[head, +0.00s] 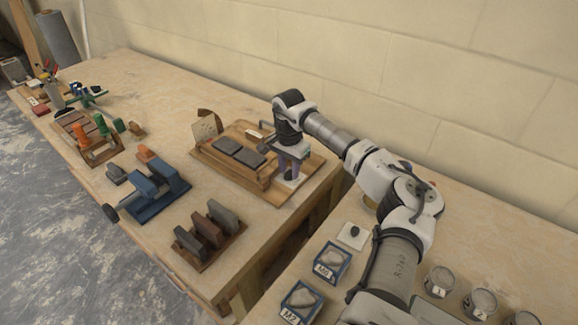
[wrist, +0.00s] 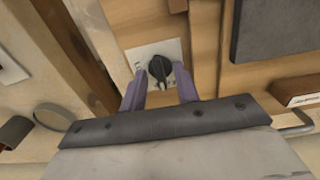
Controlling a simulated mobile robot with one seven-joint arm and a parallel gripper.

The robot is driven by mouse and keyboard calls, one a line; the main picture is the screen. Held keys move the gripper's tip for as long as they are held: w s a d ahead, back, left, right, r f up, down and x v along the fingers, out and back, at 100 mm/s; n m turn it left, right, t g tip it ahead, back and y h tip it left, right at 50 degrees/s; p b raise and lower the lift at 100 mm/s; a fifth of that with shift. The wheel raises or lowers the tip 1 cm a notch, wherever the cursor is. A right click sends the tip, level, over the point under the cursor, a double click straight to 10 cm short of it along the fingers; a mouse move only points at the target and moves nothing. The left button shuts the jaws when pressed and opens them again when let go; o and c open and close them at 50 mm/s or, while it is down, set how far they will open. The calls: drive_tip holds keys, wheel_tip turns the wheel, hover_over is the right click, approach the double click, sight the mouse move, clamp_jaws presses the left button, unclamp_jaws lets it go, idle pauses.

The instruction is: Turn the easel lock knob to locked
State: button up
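The lock knob (wrist: 159,69) is black and sits on a pale square plate (wrist: 144,51) on the wooden easel (wrist: 203,40), seen in the wrist view. In the head view the easel (head: 215,172) lies on the far bench, and its plate (head: 291,181) shows at its right end under my gripper (head: 291,167). My gripper, with purple fingers, also shows in the wrist view (wrist: 162,82). It is open, with one finger on each side of the knob and a visible gap at least on the right. Markings on the plate are too small to read.
A rack of slabs (head: 210,233), a blue clamp-like tool (head: 155,189) and other tools stand further left. The near bench holds labelled boxes (head: 331,262) and several tubs (head: 440,280). A wall runs behind.

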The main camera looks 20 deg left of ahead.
clamp_jaws()
drive_tip(key=shift+m+b, duration=0.3)
drive_tip(key=shift+f+m+b, duration=0.1)
drive_tip(key=shift+m+b, duration=0.6)
drive_tip(key=shift+m, duration=0.1)
drive_tip(key=m+b, duration=0.2)
drive_tip(key=m, duration=0.2)
drive_tip(key=m+b, duration=0.2)
drive_tip(key=m, duration=0.3)
drive_tip(key=shift+m+b, duration=0.4)
drive_tip(key=m+b, duration=0.1)
drive_tip(key=m, duration=0.4)
drive_tip(key=shift+m+b, duration=0.4)
